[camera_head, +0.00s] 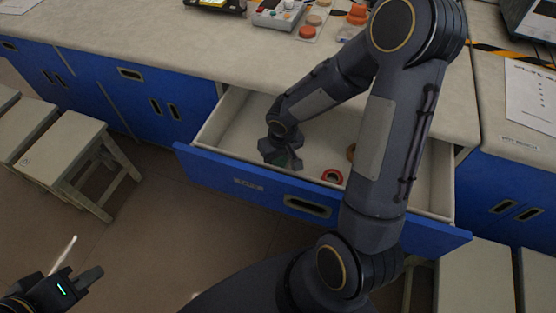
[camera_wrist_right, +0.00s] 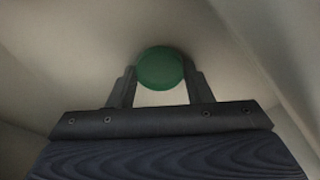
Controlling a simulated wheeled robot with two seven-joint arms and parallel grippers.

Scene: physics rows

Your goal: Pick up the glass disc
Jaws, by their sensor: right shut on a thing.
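A green disc (camera_wrist_right: 160,68) sits between the two fingertips of my right gripper (camera_wrist_right: 160,82) in the right wrist view, touching both. In the head view my right gripper (camera_head: 283,160) reaches down into the left part of the open drawer (camera_head: 225,120). A bit of the green disc (camera_head: 281,162) shows there, mostly hidden by the fingers. The disc's height above the drawer floor is hard to tell. My left gripper (camera_head: 82,278) is at the lower left, outside the drawer, with its fingers apart and empty.
A red ring-like piece (camera_head: 332,176) lies in the drawer; another orange piece (camera_head: 351,152) is partly behind my right arm. The drawer walls surround the right gripper. The worktop (camera_head: 150,40) above holds devices and orange parts. Stools (camera_head: 70,150) stand at left.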

